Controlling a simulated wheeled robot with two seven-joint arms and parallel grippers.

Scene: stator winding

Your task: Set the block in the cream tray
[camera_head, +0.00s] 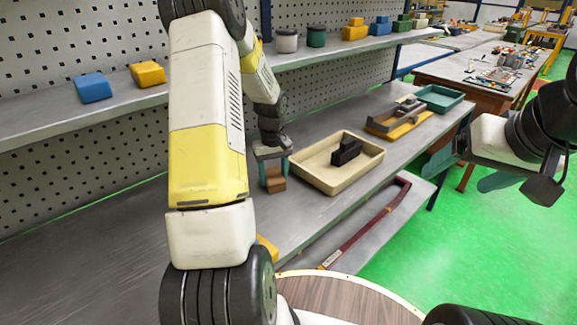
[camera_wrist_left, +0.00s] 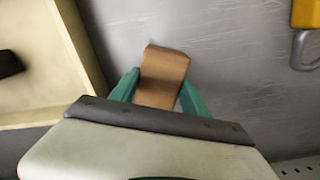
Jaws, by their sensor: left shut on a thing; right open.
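The cream tray (camera_head: 322,181) sits on the grey workbench in the head view, with a dark block-like object (camera_head: 346,152) inside it. My left gripper (camera_head: 273,178) is just left of the tray, shut on a brown wooden block (camera_head: 275,184). In the left wrist view the block (camera_wrist_left: 162,75) is between the green fingers, and the tray's wall (camera_wrist_left: 84,48) is to its left. The block is outside the tray; I cannot tell whether it touches the bench. My right gripper (camera_head: 470,168) is open and empty at the right, over the green floor.
A yellow tray with grey parts (camera_head: 398,122) and a teal tray (camera_head: 438,98) stand farther along the bench. A yellow object with a grey handle (camera_wrist_left: 305,15) lies near the block in the wrist view. A shelf (camera_head: 120,102) with coloured blocks runs above.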

